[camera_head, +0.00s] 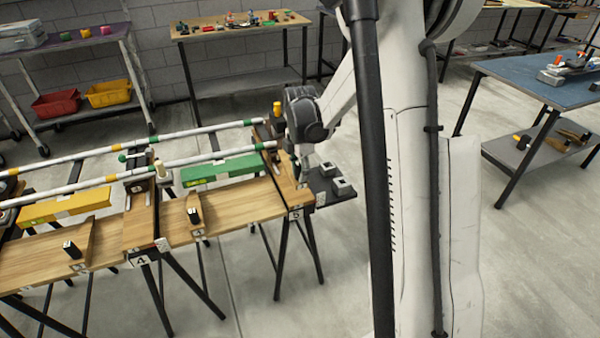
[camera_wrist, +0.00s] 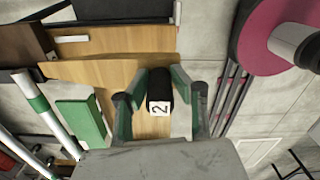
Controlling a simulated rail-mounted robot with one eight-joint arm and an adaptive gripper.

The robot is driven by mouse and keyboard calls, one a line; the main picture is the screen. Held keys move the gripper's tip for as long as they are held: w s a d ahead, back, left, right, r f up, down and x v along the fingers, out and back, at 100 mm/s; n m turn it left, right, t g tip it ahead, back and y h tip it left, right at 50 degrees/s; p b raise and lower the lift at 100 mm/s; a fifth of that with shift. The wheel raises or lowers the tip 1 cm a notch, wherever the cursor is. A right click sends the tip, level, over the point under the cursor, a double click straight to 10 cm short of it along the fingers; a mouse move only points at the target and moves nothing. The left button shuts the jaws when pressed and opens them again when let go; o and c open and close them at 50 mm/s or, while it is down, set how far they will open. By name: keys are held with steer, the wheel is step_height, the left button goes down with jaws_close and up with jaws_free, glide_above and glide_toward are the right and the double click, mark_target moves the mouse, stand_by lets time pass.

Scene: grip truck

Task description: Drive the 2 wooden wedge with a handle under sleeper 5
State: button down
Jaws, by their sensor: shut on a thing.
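Sleeper 5 (camera_head: 268,150) is a wooden beam across the right end of the bench in the head view, with a "5" tag at its near end. My gripper (camera_wrist: 159,105) is shut on the black handle of wedge 2 (camera_wrist: 158,84), whose "2" label faces the wrist camera. Light wood shows below and around the handle; I cannot tell where the wedge's body ends or whether it touches the sleeper. In the head view my gripper (camera_head: 303,172) is beside the sleeper's near right part, and the held wedge is hidden there by my arm.
Two other black-handled wedges (camera_head: 194,215) (camera_head: 72,249) stand on the boards to the left. Sleeper 4 (camera_head: 141,220) crosses between them. Green (camera_head: 220,168) and yellow (camera_head: 66,207) boxes and two striped pipes (camera_head: 205,158) lie behind. A dark shelf with grey blocks (camera_head: 343,187) adjoins the right end.

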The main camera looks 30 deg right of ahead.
mark_target(283, 152)
steer(key=shift+f+b, duration=1.6)
steer(key=shift+f, duration=1.3)
steer(key=shift+w+d+p, duration=0.2)
steer(key=shift+w+d, duration=0.05)
steer(key=shift+w, duration=0.95)
steer(key=shift+w+d+p, duration=0.2)
steer(key=shift+w, duration=1)
steer(key=shift+w+d+b, duration=0.1)
steer(key=shift+w+d, duration=0.2)
steer(key=shift+w, duration=1.5)
steer(key=shift+w+d+b, duration=0.15)
steer(key=shift+w+d, duration=0.15)
steer(key=shift+w, duration=1.45)
steer(key=shift+w+d+b, duration=0.1)
steer(key=shift+w+d, duration=0.2)
steer(key=shift+w, duration=1.7)
steer(key=shift+w+r, duration=0.1)
steer(key=shift+w, duration=0.15)
